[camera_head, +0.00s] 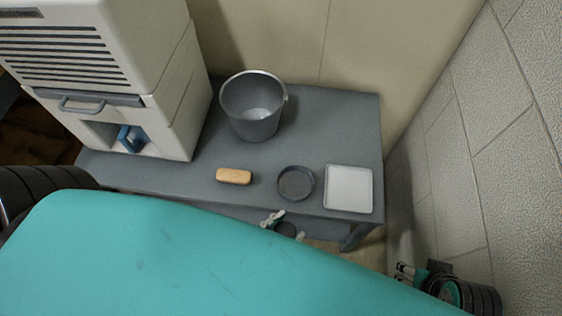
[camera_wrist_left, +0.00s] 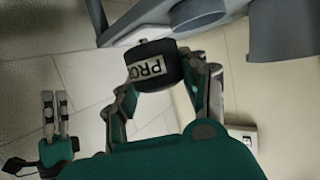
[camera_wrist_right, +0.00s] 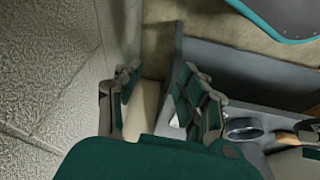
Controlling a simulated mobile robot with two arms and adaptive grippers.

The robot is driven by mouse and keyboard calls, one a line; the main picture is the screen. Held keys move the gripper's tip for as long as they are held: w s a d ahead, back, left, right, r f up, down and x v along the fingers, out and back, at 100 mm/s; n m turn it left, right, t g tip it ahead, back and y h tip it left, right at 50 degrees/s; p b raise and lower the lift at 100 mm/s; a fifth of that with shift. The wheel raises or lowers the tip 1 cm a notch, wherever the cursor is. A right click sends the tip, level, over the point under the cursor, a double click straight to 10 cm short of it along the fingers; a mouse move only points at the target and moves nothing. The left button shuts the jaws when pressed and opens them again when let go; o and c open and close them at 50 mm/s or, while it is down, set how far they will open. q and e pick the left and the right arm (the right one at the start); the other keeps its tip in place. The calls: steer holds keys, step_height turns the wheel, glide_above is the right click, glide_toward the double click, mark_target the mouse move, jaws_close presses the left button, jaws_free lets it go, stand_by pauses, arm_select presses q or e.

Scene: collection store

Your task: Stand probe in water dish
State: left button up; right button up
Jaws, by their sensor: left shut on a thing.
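A round dark dish (camera_head: 296,184), which I take for the water dish, sits on the grey table near its front edge; it also shows in the right wrist view (camera_wrist_right: 243,130). I cannot make out water in it. My left gripper (camera_head: 286,228) is just in front of the table edge below the dish. It is shut on the probe, a short black cylinder (camera_wrist_left: 153,66) with a white label reading "PRO", clear of the dish. My right gripper (camera_wrist_right: 160,100) is open and empty, right of the table by the wall in the head view (camera_head: 404,272).
A white square tray (camera_head: 349,188) lies right of the dish. A tan block (camera_head: 234,176) lies left of it, and a grey bucket (camera_head: 254,108) stands behind. A large white machine (camera_head: 125,75) fills the table's left end. A block wall (camera_head: 450,150) rises on the right.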

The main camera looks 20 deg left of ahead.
arm_select(q)
steer(key=w+a, duration=0.1)
steer(key=w, duration=0.4)
steer(key=w+a+f+p, duration=0.1)
steer(key=w, duration=0.4)
steer(key=w+a+p, duration=0.1)
steer(key=w, duration=0.4)
steer(key=shift+a+f, duration=0.15)
steer(key=shift+a, duration=0.15)
arm_select(e)
step_height(320, 180, down, 5)
arm_select(q)
steer(key=shift+f, duration=0.15)
step_height(320, 180, down, 3)
steer(key=shift+f+b, duration=0.15)
steer(key=shift+b, duration=0.85)
arm_select(e)
steer(key=v, duration=0.3)
steer(key=w+v, duration=0.1)
steer(key=v, duration=0.1)
steer(key=shift+r, duration=0.15)
arm_select(q)
steer(key=shift+f+b, duration=0.3)
steer(key=shift+f, duration=0.05)
steer(key=o, duration=0.9)
arm_select(e)
steer(key=shift+s+f, duration=0.1)
steer(key=shift+f, duration=0.15)
